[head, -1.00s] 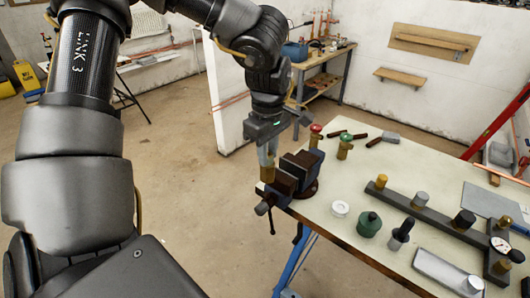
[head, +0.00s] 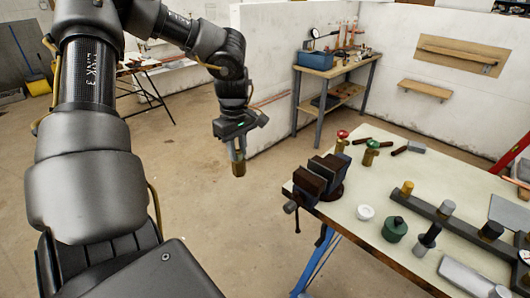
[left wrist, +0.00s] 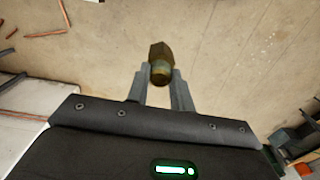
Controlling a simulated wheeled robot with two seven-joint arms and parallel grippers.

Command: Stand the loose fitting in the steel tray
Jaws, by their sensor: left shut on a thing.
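The loose fitting (head: 239,168) is a short brass piece. My left gripper (head: 238,152) is shut on it and holds it in the air over the floor, left of the bench. In the left wrist view the fitting (left wrist: 160,60) sits between the tips of the two grey fingers (left wrist: 160,80), its brass end pointing away. Two flat grey pieces lie at the bench's right side: one (head: 510,211) behind the dark bar and one (head: 465,273) at the front edge. I cannot tell for sure which is the steel tray. My right gripper is not in view.
A vise (head: 318,180) stands on the near left corner of the bench (head: 345,235). Valves with red (head: 342,134) and green (head: 372,145) handles stand behind it. A dark bar (head: 445,217) carries several plugs. Floor left of the bench is clear.

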